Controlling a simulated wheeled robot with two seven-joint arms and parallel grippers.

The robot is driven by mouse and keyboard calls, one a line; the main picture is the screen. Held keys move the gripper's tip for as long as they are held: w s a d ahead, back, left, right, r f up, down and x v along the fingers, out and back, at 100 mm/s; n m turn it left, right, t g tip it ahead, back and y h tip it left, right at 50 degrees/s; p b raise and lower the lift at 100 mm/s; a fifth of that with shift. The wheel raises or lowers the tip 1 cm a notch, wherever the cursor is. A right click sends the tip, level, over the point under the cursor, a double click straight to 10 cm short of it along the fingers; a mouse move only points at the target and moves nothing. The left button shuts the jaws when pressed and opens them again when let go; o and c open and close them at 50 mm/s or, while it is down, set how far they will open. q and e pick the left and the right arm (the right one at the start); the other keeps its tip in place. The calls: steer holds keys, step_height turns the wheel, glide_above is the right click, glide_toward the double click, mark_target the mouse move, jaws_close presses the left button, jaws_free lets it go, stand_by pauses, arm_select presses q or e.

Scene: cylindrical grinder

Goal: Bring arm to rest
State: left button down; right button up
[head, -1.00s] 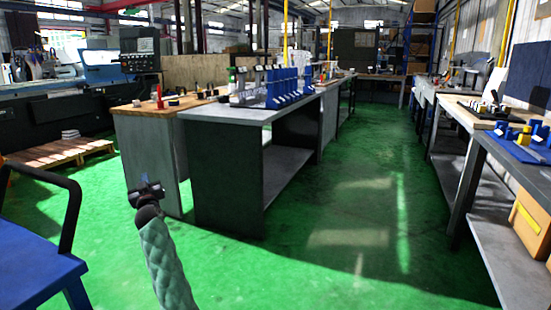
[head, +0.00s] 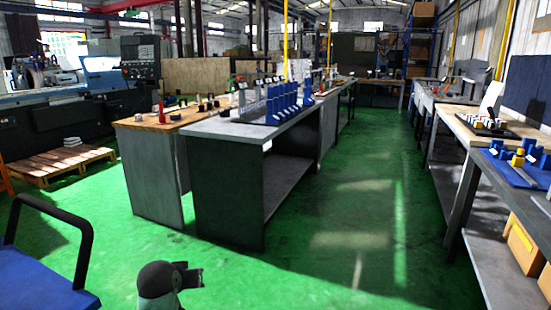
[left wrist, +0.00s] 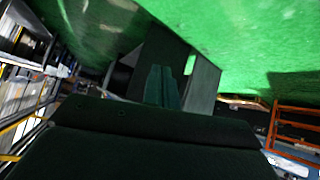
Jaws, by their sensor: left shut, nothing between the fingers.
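My left gripper (head: 188,276) is low in the head view, left of centre, above the green floor and in front of the grey workbench. Only its dark wrist and the gripper itself show at the bottom edge. In the left wrist view its two dark fingers (left wrist: 163,88) are together, with nothing between them. That view is strongly tilted, with the green floor at the top. My right gripper is in neither view.
A blue cart (head: 45,275) with a black handle stands at lower left. A grey workbench (head: 228,190) with blue fixtures is ahead. Another workbench (head: 465,165) runs along the right. A pallet (head: 60,165) lies before the grinder (head: 85,110). The green aisle (head: 350,215) is clear.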

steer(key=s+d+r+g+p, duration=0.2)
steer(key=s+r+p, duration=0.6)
steer(key=p, duration=0.8)
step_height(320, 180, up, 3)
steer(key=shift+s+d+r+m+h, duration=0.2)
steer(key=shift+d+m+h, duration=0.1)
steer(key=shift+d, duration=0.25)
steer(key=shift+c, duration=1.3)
arm_select(q)
steer(key=s+d+f+m+g, duration=0.1)
steer(key=s+d+f+g, duration=0.1)
steer(key=s, duration=1.1)
steer(key=s+d+f+m+g, duration=0.1)
steer(key=s+d, duration=0.3)
steer(key=s, duration=0.9)
steer(key=s+d+f+m+g, duration=0.1)
steer(key=s+d+f+g, duration=0.2)
steer(key=s, duration=1.1)
steer(key=shift+f+g+h, duration=0.3)
steer(key=shift+f+g, duration=0.2)
steer(key=shift+g, duration=0.1)
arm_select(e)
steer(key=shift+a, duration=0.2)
